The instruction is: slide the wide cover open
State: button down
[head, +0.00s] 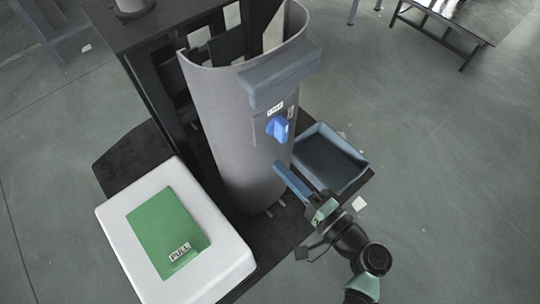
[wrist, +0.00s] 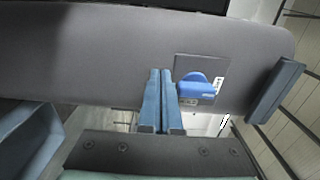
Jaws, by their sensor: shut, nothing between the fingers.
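A wide curved grey cover (head: 228,130) stands upright around the column at the centre of the head view. It fills the upper part of the wrist view (wrist: 90,55). A blue knob (head: 278,128) sits on a small labelled plate on its face; it also shows in the wrist view (wrist: 197,88). My gripper (head: 278,167) is shut and empty, low in front of the cover and below the knob. In the wrist view its blue fingers (wrist: 160,73) lie just left of the knob. I cannot tell whether the fingertips touch the cover.
A blue-grey block (head: 280,75) juts from the cover's upper edge. A blue-grey tray (head: 330,158) stands right of the column, close to my gripper. A white box (head: 120,235) with a green panel (head: 165,232) marked PULL is at lower left. The floor at right is mostly clear.

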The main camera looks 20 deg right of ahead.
aim_at(260, 148)
jog(key=shift+x, duration=2.3)
jog(key=shift+w+a+b, duration=0.25)
jog(key=shift+w+b, duration=0.2)
jog(key=shift+w, duration=0.25)
jog(key=shift+s, duration=0.1)
